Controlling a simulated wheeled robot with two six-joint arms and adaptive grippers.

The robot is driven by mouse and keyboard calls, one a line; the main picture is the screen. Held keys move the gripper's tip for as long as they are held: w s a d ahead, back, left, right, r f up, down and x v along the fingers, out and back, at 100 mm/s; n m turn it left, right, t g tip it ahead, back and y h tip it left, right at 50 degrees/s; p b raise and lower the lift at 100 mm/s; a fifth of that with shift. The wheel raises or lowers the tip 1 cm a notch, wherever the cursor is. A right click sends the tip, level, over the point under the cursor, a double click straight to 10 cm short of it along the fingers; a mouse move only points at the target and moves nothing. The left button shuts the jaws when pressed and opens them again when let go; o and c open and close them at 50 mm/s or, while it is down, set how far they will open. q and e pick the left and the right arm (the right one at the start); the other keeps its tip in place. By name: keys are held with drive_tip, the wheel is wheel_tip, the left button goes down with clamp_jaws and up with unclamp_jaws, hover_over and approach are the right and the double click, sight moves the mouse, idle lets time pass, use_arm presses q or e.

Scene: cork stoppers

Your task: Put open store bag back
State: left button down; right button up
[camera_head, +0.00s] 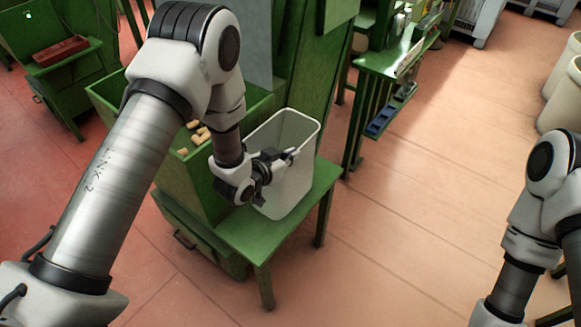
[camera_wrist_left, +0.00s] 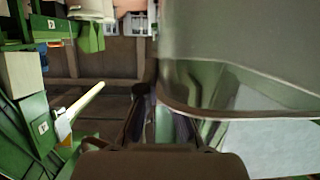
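The open store bag appears as a pale, open-topped, bin-like container (camera_head: 297,187) standing upright on a green bench. Its grey wall and rim fill the right of the left wrist view (camera_wrist_left: 240,55). My left gripper (camera_head: 288,155) is at the bag's upper left side, by the rim. In the left wrist view its two fingers (camera_wrist_left: 166,118) stand apart with a gap between them, close to the rim. I cannot tell whether they touch it. My right arm shows at the lower right, but its gripper is out of view.
The green bench (camera_head: 257,233) stands beside a green bin (camera_head: 176,172) with several corks (camera_head: 197,136) in it. A green machine panel (camera_head: 318,75) rises behind the bag. Another green stand (camera_head: 385,62) is at the back.

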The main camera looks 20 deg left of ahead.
use_arm(q)
wheel_tip(320, 180, down, 4)
drive_tip(key=shift+s+r+b, duration=0.1)
drive_tip(key=shift+r+b, duration=0.15)
drive_tip(key=shift+b, duration=0.65)
drive_tip(key=c, duration=1.3)
unclamp_jaws()
use_arm(e)
wheel_tip(320, 180, down, 2)
drive_tip(key=shift+f, duration=0.2)
use_arm(q)
drive_tip(key=b+v, duration=0.1)
drive_tip(key=v, duration=1.1)
drive_tip(key=s+a+f+n+g+y, duration=0.25)
drive_tip(key=s+f+g, duration=0.45)
drive_tip(key=s+f, duration=0.7)
drive_tip(key=s+f+g, duration=0.2)
drive_tip(key=s, duration=0.1)
drive_tip(key=s+f+n+g+y, duration=0.1)
drive_tip(key=s+f+g, duration=0.1)
drive_tip(key=s+f, duration=0.1)
drive_tip(key=s+a+f+n+g+y, duration=0.1)
drive_tip(key=s+f, duration=0.1)
drive_tip(key=s, duration=0.3)
drive_tip(key=shift+a+f+g, duration=0.1)
drive_tip(key=shift+f+g, duration=0.2)
drive_tip(key=shift+g, duration=0.1)
use_arm(e)
drive_tip(key=shift+f, duration=0.65)
